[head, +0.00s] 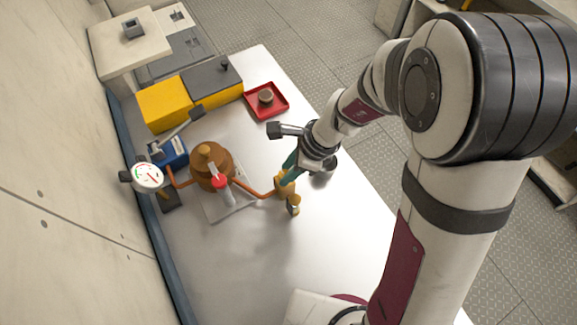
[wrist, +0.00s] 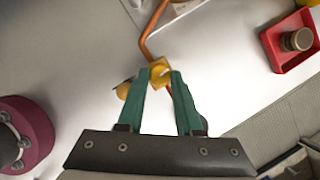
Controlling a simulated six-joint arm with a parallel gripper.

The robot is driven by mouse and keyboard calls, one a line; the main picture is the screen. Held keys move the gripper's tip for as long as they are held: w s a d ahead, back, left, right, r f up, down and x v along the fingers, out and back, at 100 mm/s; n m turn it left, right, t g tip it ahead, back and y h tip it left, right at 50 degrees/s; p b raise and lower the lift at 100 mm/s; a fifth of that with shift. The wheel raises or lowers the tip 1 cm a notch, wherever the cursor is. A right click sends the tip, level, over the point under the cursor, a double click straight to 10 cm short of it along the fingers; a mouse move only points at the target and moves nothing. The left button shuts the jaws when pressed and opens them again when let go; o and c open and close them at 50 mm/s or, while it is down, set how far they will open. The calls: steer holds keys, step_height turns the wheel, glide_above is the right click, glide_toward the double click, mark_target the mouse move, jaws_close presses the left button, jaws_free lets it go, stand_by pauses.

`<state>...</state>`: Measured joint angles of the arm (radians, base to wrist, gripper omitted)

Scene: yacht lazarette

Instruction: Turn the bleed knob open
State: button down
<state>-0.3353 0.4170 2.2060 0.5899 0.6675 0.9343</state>
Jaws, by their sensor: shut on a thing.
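The bleed knob (wrist: 160,71) is a small brass-yellow piece at the end of a copper pipe (wrist: 150,42). My gripper (wrist: 161,73) has its teal fingertips on either side of it, shut on it. In the head view, my gripper (head: 286,172) comes down onto the brass fitting (head: 285,188) at the pipe's right end, and the fingers partly hide the knob. Another rounded brass part (head: 293,206) hangs just below the fitting; it also shows left of the fingers in the wrist view (wrist: 123,91). The knob's turn angle cannot be told.
A brown domed vessel (head: 210,165) with a red-capped part (head: 220,182) stands left of my gripper. A white dial gauge (head: 148,177) is beside the wall. A red tray (head: 278,113) holds a small round item. A yellow-and-black box (head: 165,104) sits behind. The bench front is clear.

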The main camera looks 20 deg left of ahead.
steer(key=shift+m, duration=0.4)
steer(key=c, duration=0.6)
jaws_free()
steer(key=v, duration=1.5)
steer(key=shift+s+d+r, duration=0.2)
steer(key=shift+r, duration=0.15)
